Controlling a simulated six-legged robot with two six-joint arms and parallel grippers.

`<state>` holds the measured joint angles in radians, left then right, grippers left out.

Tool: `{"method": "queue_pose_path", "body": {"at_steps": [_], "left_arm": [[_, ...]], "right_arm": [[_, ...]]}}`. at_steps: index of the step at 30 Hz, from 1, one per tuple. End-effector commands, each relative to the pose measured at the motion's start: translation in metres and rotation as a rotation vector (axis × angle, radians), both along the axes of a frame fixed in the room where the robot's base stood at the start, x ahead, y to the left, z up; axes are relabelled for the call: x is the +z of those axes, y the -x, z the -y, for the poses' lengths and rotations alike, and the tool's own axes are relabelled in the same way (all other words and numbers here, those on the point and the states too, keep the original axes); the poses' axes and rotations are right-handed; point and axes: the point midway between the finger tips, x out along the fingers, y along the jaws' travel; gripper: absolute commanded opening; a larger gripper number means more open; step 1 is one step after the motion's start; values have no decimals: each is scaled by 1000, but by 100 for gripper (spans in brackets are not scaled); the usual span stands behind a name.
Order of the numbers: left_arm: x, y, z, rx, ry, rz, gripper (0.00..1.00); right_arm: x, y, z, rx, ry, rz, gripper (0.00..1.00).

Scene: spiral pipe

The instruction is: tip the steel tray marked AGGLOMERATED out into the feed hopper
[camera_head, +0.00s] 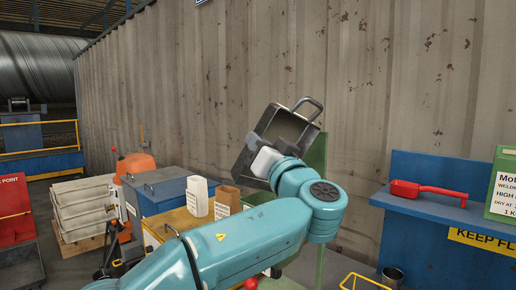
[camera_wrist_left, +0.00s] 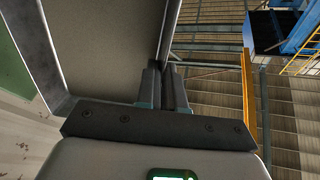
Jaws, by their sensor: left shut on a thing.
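The steel tray (camera_head: 288,123) is a grey, box-like tray with a loop handle at its upper end. It is held up in front of the corrugated wall, steeply tilted, with its open side facing me; what I see of its inside looks bare. My left gripper (camera_head: 262,140) is shut on the tray's wall. In the left wrist view the fingers (camera_wrist_left: 166,88) pinch the wall of the tray (camera_wrist_left: 105,45). The AGGLOMERATED mark does not show. I cannot make out the feed hopper for certain; a green upright panel (camera_head: 318,158) stands behind the tray. My right gripper is not in view.
A white jug (camera_head: 197,196) and a brown paper bag (camera_head: 227,202) stand left of my arm, near a blue-grey chest (camera_head: 160,188). At the right, a blue bench (camera_head: 430,205) carries a red scoop (camera_head: 428,192). Stacked pale crates (camera_head: 84,207) stand far left.

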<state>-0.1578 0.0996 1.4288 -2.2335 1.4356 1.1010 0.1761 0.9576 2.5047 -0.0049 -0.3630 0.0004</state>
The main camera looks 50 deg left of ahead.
Motion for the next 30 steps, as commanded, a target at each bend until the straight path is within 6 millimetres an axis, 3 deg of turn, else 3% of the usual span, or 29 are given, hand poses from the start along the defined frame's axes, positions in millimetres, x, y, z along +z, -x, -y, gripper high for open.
{"method": "queue_pose_path", "body": {"at_steps": [30], "left_arm": [[-8,2,8,-2,-115,11,0]], "right_arm": [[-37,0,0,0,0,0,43]]}}
